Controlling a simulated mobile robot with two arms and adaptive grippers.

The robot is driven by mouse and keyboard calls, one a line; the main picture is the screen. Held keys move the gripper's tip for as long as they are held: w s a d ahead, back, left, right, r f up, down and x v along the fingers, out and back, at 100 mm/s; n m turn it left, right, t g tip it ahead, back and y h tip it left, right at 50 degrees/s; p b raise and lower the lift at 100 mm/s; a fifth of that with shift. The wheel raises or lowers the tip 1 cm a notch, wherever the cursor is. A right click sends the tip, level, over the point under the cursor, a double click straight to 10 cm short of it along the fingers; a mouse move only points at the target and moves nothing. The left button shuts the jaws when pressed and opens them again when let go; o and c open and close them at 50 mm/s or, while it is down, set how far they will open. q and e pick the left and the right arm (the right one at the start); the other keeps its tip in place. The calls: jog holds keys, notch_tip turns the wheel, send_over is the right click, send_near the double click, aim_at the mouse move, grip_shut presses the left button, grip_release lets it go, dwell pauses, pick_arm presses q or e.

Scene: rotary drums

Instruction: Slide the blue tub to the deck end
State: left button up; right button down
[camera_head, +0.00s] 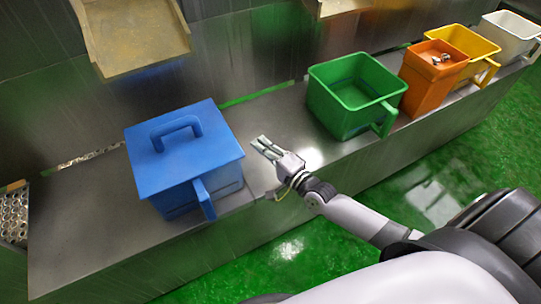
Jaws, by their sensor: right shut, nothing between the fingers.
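The blue tub (186,160) stands upright on the left part of the metal deck (80,240). It has a lid with a handle on top and another handle on its front side. My right gripper (262,146) is just right of the tub, above the deck, with its fingers pointing toward the tub's right side. The gripper is shut and empty, and a small gap seems to show between it and the tub. My left gripper is not in view.
A green tub (354,93), an orange tub (432,75), a yellow tub (470,46) and a white tub (510,34) stand along the deck to the right. Metal parts lie in a bin (13,215) at the deck's left end. A beige chute (135,35) hangs behind.

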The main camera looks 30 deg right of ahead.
jog(key=x, duration=0.3)
jog(key=shift+w+a, duration=0.25)
jog(key=shift+s+a, duration=0.2)
jog(key=shift+a, duration=1.6)
